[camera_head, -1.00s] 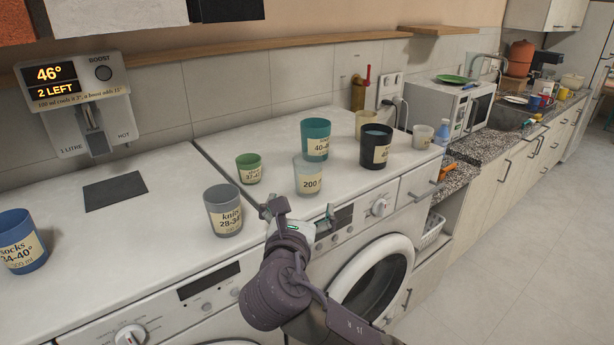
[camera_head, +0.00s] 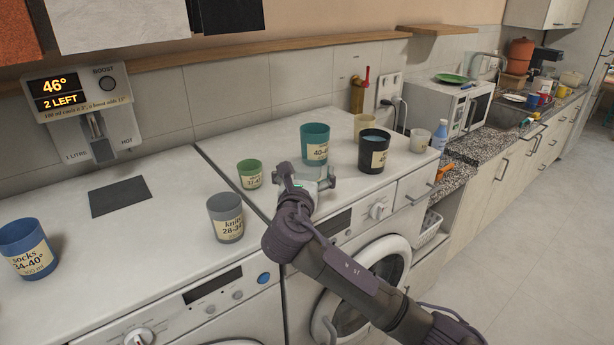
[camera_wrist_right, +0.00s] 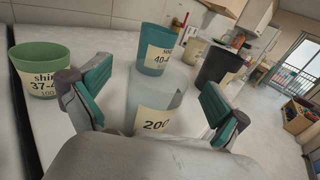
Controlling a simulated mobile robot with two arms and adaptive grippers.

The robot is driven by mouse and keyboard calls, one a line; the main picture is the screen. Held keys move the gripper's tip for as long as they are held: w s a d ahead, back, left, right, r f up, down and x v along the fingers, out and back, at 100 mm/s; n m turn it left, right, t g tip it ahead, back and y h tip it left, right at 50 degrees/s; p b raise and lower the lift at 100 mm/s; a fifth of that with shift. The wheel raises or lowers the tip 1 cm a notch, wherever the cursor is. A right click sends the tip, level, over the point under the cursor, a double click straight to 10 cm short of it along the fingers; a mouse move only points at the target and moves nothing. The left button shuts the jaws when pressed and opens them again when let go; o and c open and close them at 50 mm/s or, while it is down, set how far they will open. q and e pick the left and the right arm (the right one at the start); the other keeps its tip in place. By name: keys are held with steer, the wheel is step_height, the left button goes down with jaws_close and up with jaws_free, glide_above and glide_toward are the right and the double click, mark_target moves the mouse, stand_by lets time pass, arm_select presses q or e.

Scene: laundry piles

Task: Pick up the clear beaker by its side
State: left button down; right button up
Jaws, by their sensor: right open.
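The clear beaker (camera_wrist_right: 160,105), with a cream label reading 200, stands upright on the right washing machine's top. In the right wrist view it sits between the two open fingers of my right gripper (camera_wrist_right: 155,100), with gaps visible beside it. In the head view my right gripper (camera_head: 306,178) is at the beaker's place and hides nearly all of it. The fingers have teal pads. My left gripper is not in view.
A green cup (camera_head: 249,174) stands left of the gripper, a teal cup (camera_head: 315,145) behind, and a black cup (camera_head: 374,152) to the right. A grey cup (camera_head: 226,217) and blue cup (camera_head: 28,250) stand further left. A dispenser (camera_head: 85,110) hangs on the wall.

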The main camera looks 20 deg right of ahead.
steer(key=shift+x, duration=0.95)
steer(key=c, duration=1.2)
steer(key=shift+c, duration=0.2)
steer(key=shift+r, duration=0.1)
